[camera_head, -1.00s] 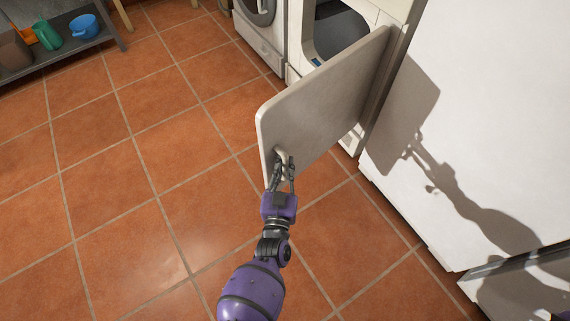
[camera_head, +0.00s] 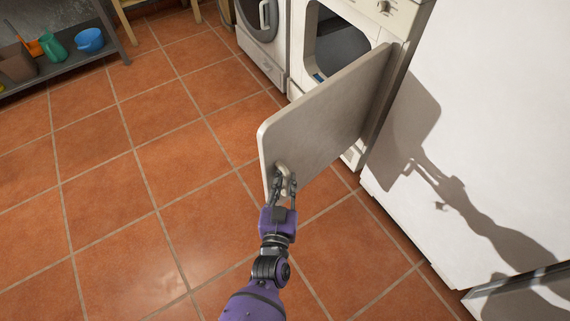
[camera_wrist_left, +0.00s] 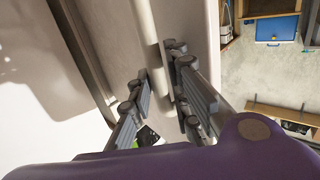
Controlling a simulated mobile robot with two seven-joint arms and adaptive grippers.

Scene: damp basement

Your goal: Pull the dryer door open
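The dryer (camera_head: 384,23) is white and stands at the upper right of the head view, with its round-cornered drum opening (camera_head: 337,47) uncovered. Its pale door (camera_head: 325,115) stands wide open, swung out from its right edge into the room. The door handle (camera_head: 283,173) is a pale bar near the door's free edge; it also shows in the left wrist view (camera_wrist_left: 151,35). My left gripper (camera_head: 284,181) has its fingers on either side of the handle, closed on it. In the left wrist view the fingers (camera_wrist_left: 161,90) straddle the bar. My right gripper is out of view.
A white cabinet or appliance (camera_head: 480,120) stands close on the right, carrying the shadow of my arm and the door. A front-loading washer (camera_head: 262,40) stands left of the dryer. A low shelf (camera_head: 60,55) holds a blue bowl (camera_head: 90,40). The tiled floor (camera_head: 140,190) is clear.

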